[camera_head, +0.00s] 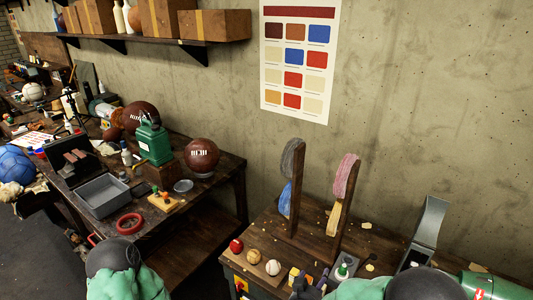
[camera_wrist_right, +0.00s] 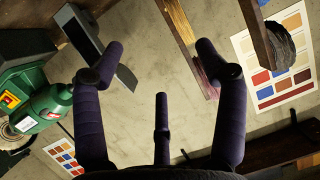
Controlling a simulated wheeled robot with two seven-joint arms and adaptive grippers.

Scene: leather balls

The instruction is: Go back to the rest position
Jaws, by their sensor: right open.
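My right gripper (camera_head: 311,281) is low in the head view, at the front of the right-hand bench (camera_head: 262,236). Its dark purple fingers show only small there, partly hidden by my arm. In the right wrist view my right gripper (camera_wrist_right: 160,60) is open and empty, with its fingers spread and bare wall behind them. My left gripper is not in view; only a green and black part of my left arm shows at the bottom left.
Wooden posts with buffing pads (camera_head: 345,178) rise from the right-hand bench. A grey tray (camera_head: 103,197) and a brown football (camera_head: 202,154) are on the left-hand bench. A green machine (camera_wrist_right: 40,95) shows in the wrist view.

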